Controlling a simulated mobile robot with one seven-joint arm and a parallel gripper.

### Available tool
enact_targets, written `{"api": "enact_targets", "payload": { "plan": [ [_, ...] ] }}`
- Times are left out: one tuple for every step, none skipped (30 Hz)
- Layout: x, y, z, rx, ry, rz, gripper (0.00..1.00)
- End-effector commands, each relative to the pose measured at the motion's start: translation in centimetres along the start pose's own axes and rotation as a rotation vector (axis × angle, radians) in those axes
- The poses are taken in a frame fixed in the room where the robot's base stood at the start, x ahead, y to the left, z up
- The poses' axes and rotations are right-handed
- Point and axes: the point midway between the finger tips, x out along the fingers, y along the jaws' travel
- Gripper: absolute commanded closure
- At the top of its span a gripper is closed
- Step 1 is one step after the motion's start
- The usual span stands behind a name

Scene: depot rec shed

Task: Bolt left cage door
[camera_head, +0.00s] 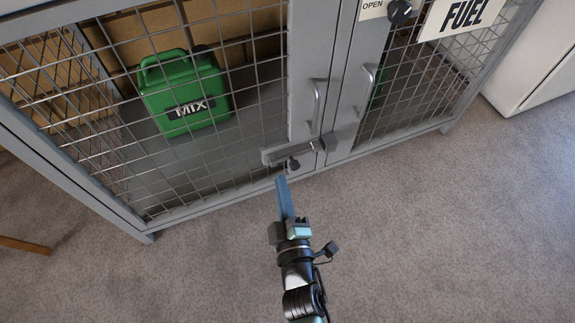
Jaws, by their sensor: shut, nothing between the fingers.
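The left cage door (304,68) is a grey frame with wire mesh, and it looks closed beside the right door (345,75). A sliding bolt (305,147) with a dark knob (293,164) is mounted low on the left door, near the seam. A grey block (330,141) sits at its right end by the right door. I cannot tell whether the bolt's rod reaches into it. My gripper (281,181) is shut and empty, its blue fingers pointing up at the bolt. The tips show just below and left of the knob; contact cannot be told.
Each door has an upright handle, left (316,98) and right (367,87). A green MIX can (184,88) stands inside the cage. A FUEL sign (465,15) and a dark knob (400,11) by an OPEN label are on the right. Carpet (420,230) in front is clear.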

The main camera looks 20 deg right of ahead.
Motion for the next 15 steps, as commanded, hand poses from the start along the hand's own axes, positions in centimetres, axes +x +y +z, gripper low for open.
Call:
{"api": "enact_targets", "payload": {
  "plan": [
    [-1.4, -1.5, 0.7, -0.021, -0.01, -0.033, 1.0],
    [-2.0, -2.2, 0.9, -0.032, -0.012, -0.046, 1.0],
    [-2.7, -3.0, 1.2, -0.042, -0.014, -0.06, 1.0],
    [-3.1, -3.5, 1.4, -0.048, -0.015, -0.068, 1.0],
    [-3.3, -3.8, 1.5, -0.054, -0.015, -0.074, 1.0],
    [-3.6, -4.1, 1.6, -0.059, -0.015, -0.079, 1.0],
    [-3.7, -4.2, 1.6, -0.062, -0.015, -0.082, 1.0],
    [-3.8, -4.3, 1.7, -0.063, -0.015, -0.083, 1.0],
    [-3.8, -4.4, 1.7, -0.064, -0.015, -0.084, 1.0],
    [-3.8, -4.4, 1.7, -0.064, -0.014, -0.084, 1.0],
    [-3.8, -4.3, 1.7, -0.063, -0.014, -0.083, 1.0],
    [-3.8, -4.3, 1.7, -0.063, -0.014, -0.083, 1.0],
    [-3.8, -4.3, 1.7, -0.063, -0.014, -0.083, 1.0],
    [-3.8, -4.3, 1.7, -0.062, -0.015, -0.083, 1.0],
    [-3.7, -4.3, 1.7, -0.062, -0.015, -0.083, 1.0]
  ]
}}
